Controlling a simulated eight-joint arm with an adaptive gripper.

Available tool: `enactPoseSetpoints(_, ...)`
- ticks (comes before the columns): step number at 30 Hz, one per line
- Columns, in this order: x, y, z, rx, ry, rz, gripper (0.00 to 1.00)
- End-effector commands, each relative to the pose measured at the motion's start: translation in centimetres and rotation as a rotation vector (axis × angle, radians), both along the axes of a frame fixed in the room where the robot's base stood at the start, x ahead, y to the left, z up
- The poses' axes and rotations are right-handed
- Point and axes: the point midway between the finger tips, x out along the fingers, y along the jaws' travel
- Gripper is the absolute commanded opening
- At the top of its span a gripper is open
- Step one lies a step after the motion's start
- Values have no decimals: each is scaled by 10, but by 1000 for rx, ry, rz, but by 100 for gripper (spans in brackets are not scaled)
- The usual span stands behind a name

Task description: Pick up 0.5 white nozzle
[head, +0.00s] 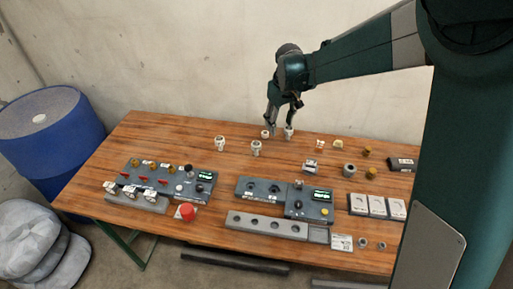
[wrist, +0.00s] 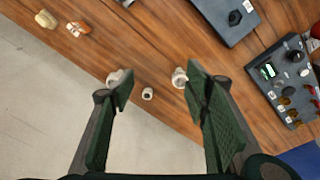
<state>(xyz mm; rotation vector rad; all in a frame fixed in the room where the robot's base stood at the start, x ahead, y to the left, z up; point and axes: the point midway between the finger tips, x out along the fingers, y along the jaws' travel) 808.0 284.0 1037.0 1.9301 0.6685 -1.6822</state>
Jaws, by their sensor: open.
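Several small white fittings stand on the wooden table near its back edge. In the head view they are a short one (head: 265,134), a taller one (head: 288,133), and two more to the left (head: 220,143) (head: 256,149). I cannot read sizes, so which is the 0.5 white nozzle is unclear. My gripper (head: 281,124) is open and empty above the back edge, pointing down. In the wrist view a small white fitting (wrist: 147,94) shows between the spread fingers of my gripper (wrist: 158,88). Another (wrist: 114,77) is partly hidden by the left finger; a third (wrist: 180,76) is beside the right finger.
A control panel with red levers (head: 150,180) and a red button (head: 187,212) are at the left. A grey block with a display (head: 262,190) and a holed rack (head: 266,226) are in the middle. Brass and white parts stand at the right. A blue barrel (head: 50,140) is beside the table.

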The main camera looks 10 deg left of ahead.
Motion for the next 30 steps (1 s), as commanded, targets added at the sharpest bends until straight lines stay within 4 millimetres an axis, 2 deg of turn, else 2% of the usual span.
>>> enactPoseSetpoints(9, 26, 48, -54, -24, 51, 82, 46)
enactPoseSetpoints(18, 41, 88, -106, -45, 97, 152, 46)
enactPoseSetpoints(24, 44, 102, -126, -54, 112, 179, 46)
enactPoseSetpoints(30, 45, 105, -131, -55, 116, 185, 46)
